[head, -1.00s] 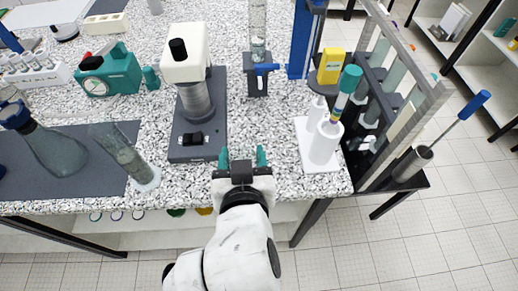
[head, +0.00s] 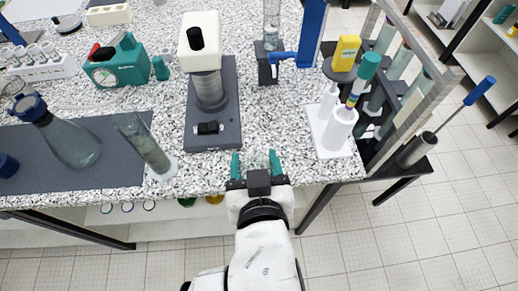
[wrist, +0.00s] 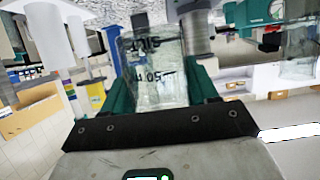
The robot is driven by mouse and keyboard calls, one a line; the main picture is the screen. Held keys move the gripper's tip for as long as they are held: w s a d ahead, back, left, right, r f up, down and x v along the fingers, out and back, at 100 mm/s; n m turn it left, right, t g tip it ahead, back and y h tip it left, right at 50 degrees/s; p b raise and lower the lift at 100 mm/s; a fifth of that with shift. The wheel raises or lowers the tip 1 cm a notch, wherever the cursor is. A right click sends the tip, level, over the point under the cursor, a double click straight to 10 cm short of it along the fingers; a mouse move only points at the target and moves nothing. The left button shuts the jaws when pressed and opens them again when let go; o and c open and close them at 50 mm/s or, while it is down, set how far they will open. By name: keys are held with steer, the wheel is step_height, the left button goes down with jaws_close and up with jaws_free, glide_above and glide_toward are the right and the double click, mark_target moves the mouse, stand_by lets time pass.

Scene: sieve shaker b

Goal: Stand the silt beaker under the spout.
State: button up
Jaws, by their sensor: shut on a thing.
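A clear glass beaker marked SILT (wrist: 155,75) sits between the green fingers of my gripper (wrist: 163,88) in the wrist view, which is shut on it. The lettering appears inverted in that picture. In the head view my gripper (head: 256,160) is over the bench's front edge, and the clear beaker is hard to make out there. A glass column (head: 271,20) with a blue tap (head: 280,57) stands on a dark block farther back. I cannot tell for sure whether this tap is the spout.
The shaker (head: 212,132) stands ahead and left of my gripper. A tilted glass cylinder (head: 146,146) and a flask (head: 72,143) are farther left. A white stand (head: 335,130) and a framed rack are at right. Speckled benchtop (head: 277,115) is clear between shaker and stand.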

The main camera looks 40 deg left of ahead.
steer(key=w+a+f, duration=0.1)
steer(key=w+f, duration=0.1)
steer(key=w+a+f, duration=0.2)
steer(key=w, duration=0.1)
steer(key=w+a+f+p, duration=0.1)
steer(key=w+a+f, duration=0.1)
steer(key=shift+w+a+f, duration=0.15)
steer(key=shift+w+f, duration=0.1)
steer(key=shift+f, duration=0.15)
steer(key=shift+w+a+f, duration=0.2)
steer(key=shift+w+f, duration=0.15)
steer(key=shift+f, duration=0.1)
steer(key=shift+w+a+f+p, duration=0.1)
steer(key=shift+f+p, duration=0.1)
steer(key=shift+f, duration=0.75)
steer(key=shift+w+a+f+p, duration=0.1)
steer(key=shift+f+p, duration=0.05)
steer(key=shift+f, duration=0.75)
steer(key=shift+f, duration=0.1)
steer(key=o, duration=1.1)
steer(key=shift+c, duration=0.2)
